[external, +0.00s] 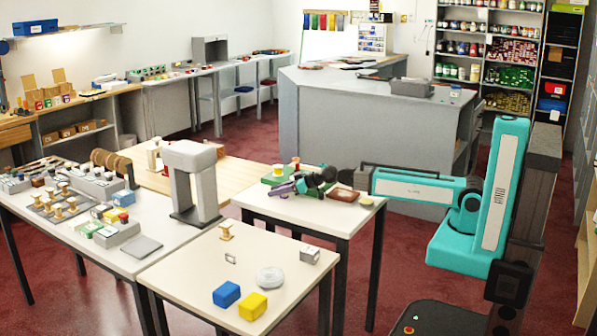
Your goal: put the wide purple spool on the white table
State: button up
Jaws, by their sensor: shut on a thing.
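A purple spool (299,187) shows small at the end of my arm, over the white-topped table (312,211) in the middle. My gripper (294,186) is shut on it, pointing left and low over that tabletop. The dark wrist hides part of the spool, and its width is hard to judge. I cannot tell whether the spool touches the tabletop or hangs just above it.
A green block (279,175) with a small yellow-and-white piece, a brown tray (342,194) and a yellow disc (366,201) are close by. The front cream table (200,270) holds a blue box (226,294), a yellow box (252,305) and a clear round dish (270,277). A grey arch (193,180) stands left.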

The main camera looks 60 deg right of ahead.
jog(key=o, duration=1.1)
jog(key=shift+o, duration=0.2)
jog(key=shift+r+p, duration=0.15)
jog(key=shift+p, duration=0.15)
jog(key=shift+v, duration=1.5)
jog(key=shift+b, duration=0.95)
jog(key=shift+s+b, duration=0.1)
jog(key=shift+b, duration=0.25)
jog(key=b, duration=0.2)
jog(key=s+b, duration=0.1)
jog(key=b, duration=0.1)
jog(key=shift+d+r, duration=0.15)
jog(key=shift+r, duration=0.05)
jog(key=b+v, duration=0.3)
jog(key=b, duration=0.6)
jog(key=shift+s+d+b, duration=0.1)
jog(key=shift+s+b, duration=0.1)
jog(key=shift+b, duration=0.2)
